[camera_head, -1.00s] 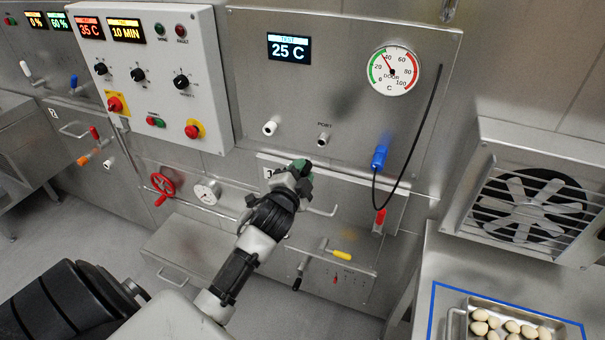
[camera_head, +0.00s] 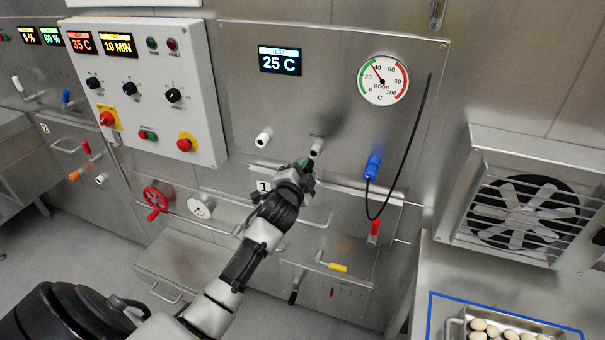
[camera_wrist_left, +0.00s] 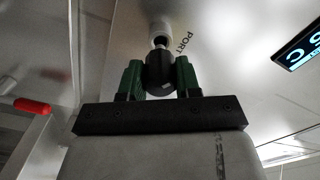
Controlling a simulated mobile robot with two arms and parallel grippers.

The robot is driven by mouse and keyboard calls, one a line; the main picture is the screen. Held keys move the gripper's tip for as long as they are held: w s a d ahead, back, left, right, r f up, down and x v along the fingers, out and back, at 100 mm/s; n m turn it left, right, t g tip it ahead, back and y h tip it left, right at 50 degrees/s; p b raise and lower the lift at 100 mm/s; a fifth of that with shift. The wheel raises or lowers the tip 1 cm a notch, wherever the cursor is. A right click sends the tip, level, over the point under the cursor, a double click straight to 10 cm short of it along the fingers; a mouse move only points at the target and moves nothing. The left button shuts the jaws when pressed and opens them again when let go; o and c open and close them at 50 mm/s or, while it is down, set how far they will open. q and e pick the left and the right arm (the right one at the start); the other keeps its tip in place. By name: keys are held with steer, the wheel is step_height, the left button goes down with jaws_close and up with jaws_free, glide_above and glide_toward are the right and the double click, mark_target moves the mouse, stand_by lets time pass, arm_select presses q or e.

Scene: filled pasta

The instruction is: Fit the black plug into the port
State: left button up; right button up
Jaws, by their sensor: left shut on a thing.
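The port (camera_head: 316,147) is a short pale metal fitting on the steel panel, under the word PORT. My left gripper (camera_head: 304,168) is just below and in front of it. In the left wrist view, the green fingers (camera_wrist_left: 159,76) are shut on the black plug (camera_wrist_left: 160,72), one on each side. The port (camera_wrist_left: 160,30) is straight ahead of the plug there, with a small silvery piece between them. I cannot tell whether the plug's tip touches the port or is inside it. In the head view the gripper hides the plug. My right gripper is not in view.
A white peg (camera_head: 264,137) is left of the port. A dial gauge (camera_head: 383,79) and display (camera_head: 280,60) are above. A handle rail (camera_head: 345,188) runs below.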

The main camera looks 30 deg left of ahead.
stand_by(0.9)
arm_select(q)
steer(key=shift+r+p, duration=0.1)
steer(key=shift+p, duration=0.35)
stand_by(0.4)
stand_by(0.3)
steer(key=shift+w+a, duration=0.15)
steer(key=shift+w, duration=0.45)
steer(key=shift+b+x, duration=0.65)
steer(key=shift+x, duration=0.45)
stand_by(0.7)
steer(key=o, duration=1.2)
steer(key=shift+w, duration=0.1)
steer(key=shift+o, duration=0.2)
